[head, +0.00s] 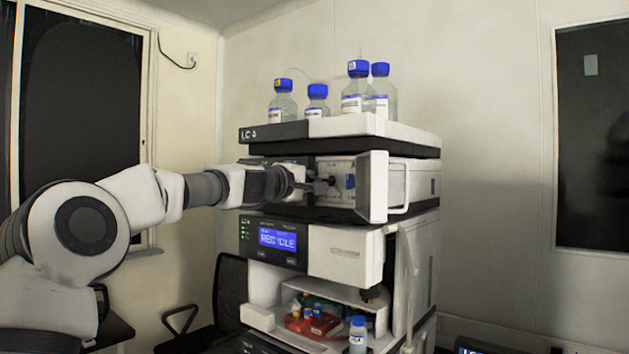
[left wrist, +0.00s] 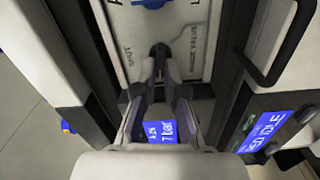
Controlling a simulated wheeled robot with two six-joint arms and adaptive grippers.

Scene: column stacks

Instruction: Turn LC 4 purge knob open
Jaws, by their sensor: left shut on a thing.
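The stack labelled LC 4 (head: 262,134) stands in the middle of the head view, its upper module's door (head: 378,187) swung open. My left gripper (head: 316,186) reaches in from the left to the panel behind that door. In the left wrist view, my left gripper (left wrist: 162,82) is shut on the small black purge knob (left wrist: 159,50), with a fingertip on either side. Lettering is printed on both sides of the knob; its exact turn is hard to read. The fingers hide part of the knob. My right gripper is not in view.
Several blue-capped bottles (head: 358,88) stand on the stack's top tray. A blue knob (head: 350,181) sits on the same panel, right of the black one. A lit display (head: 278,240) is on the module below.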

